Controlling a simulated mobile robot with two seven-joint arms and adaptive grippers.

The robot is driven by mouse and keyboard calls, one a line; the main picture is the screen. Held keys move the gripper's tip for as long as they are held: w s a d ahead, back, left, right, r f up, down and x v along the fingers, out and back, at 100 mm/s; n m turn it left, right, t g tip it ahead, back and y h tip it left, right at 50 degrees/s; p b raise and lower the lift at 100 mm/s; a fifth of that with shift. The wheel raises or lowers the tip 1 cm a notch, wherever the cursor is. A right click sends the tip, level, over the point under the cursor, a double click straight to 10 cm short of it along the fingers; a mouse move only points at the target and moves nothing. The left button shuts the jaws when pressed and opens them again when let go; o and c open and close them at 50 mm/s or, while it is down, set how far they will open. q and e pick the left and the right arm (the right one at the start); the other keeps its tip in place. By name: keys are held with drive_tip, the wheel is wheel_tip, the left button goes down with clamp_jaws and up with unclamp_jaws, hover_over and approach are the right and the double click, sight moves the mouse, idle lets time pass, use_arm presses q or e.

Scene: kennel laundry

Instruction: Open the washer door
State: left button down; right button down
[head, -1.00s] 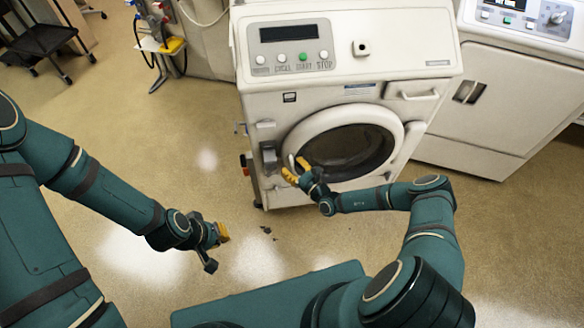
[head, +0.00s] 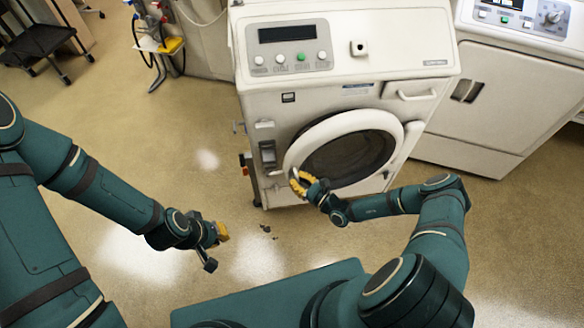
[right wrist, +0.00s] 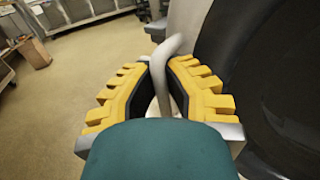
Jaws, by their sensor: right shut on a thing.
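The white washer (head: 345,90) stands in the middle of the head view. Its round door (head: 297,150) has a white ring and dark glass. The ring stands a little away from the dark latch recess (head: 268,155) on its left, so the door looks slightly ajar. My right gripper (head: 299,182) is at the ring's lower left. In the right wrist view its yellow fingers close around the pale curved door handle (right wrist: 171,52); the handle's lower end is partly hidden. My left gripper (head: 215,248) is empty and open above the floor, left of the washer.
A second white machine (head: 505,95) stands to the right. A dark cart (head: 40,42) and a small stand with a yellow item (head: 170,46) are at the upper left. Small dark bits (head: 265,229) lie on the floor. The floor left of the washer is mostly clear.

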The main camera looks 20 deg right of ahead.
drive_tip(key=s+d+n+g+y, duration=0.2)
drive_tip(key=s+d, duration=0.2)
drive_tip(key=s, duration=0.7)
drive_tip(key=s+d+n+g+y+b, duration=0.1)
drive_tip(key=s+d, duration=0.3)
drive_tip(key=s, duration=0.7)
drive_tip(key=shift+d+n+g+y, duration=0.25)
drive_tip(key=shift+n+g+y, duration=0.4)
drive_tip(key=shift+y, duration=0.25)
drive_tip(key=c, duration=1)
unclamp_jaws()
drive_tip(key=v, duration=1.2)
